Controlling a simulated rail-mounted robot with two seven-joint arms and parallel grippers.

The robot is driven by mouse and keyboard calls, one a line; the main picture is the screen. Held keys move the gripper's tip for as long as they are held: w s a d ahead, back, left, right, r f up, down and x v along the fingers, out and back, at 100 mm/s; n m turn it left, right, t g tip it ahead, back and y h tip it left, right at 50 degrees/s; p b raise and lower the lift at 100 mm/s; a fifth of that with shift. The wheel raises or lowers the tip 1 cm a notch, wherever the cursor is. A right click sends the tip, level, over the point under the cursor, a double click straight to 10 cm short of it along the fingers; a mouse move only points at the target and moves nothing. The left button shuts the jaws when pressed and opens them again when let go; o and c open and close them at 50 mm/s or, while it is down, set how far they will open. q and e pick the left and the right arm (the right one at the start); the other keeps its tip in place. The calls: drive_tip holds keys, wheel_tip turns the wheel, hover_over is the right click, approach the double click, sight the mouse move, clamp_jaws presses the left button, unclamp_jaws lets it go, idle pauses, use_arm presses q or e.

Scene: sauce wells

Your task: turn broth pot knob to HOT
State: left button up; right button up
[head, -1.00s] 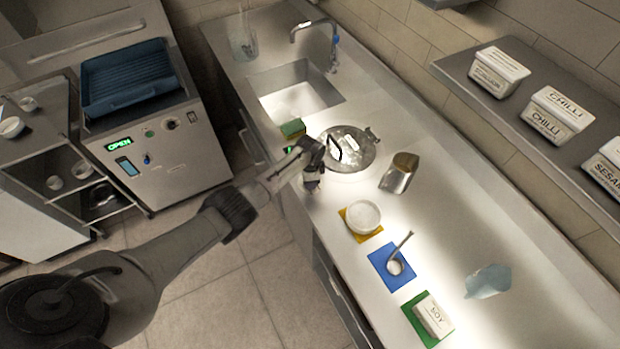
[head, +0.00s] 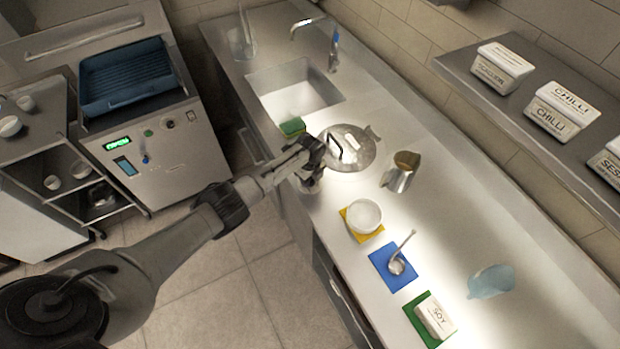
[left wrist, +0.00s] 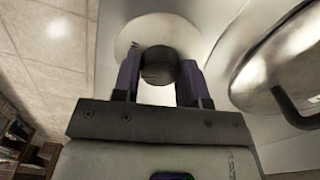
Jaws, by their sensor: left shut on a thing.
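The broth pot (head: 362,160) is sunk in the counter, with a round metal lid and a dark handle. In the left wrist view the lid edge (left wrist: 250,72) shows at the right. The dark round knob (left wrist: 158,66) sits on a pale disc (left wrist: 181,30) at the counter front. My left gripper (left wrist: 158,80) is shut on the knob, one finger on each side. In the head view my left gripper (head: 311,184) is at the counter's front edge beside the pot and hides the knob. The knob's pointer and any HOT mark cannot be made out. My right gripper is not in view.
A metal cup (head: 399,178) stands right of the pot. A white bowl (head: 364,215), a ladle (head: 398,265) and a soy tub (head: 434,316) sit on coloured mats along the front. A sponge (head: 292,127) and sink (head: 296,88) lie behind.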

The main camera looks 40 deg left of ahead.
use_arm(q)
drive_tip(key=m+b, duration=0.1)
drive_tip(key=m, duration=0.4)
drive_tip(key=shift+m, duration=0.3)
drive_tip(key=shift+m+b, duration=0.45)
drive_tip(key=shift+m, duration=0.25)
drive_tip(key=shift+r, duration=0.1)
drive_tip(key=o, duration=0.9)
drive_tip(key=shift+r+p, duration=0.3)
drive_tip(key=shift+r, duration=6.55)
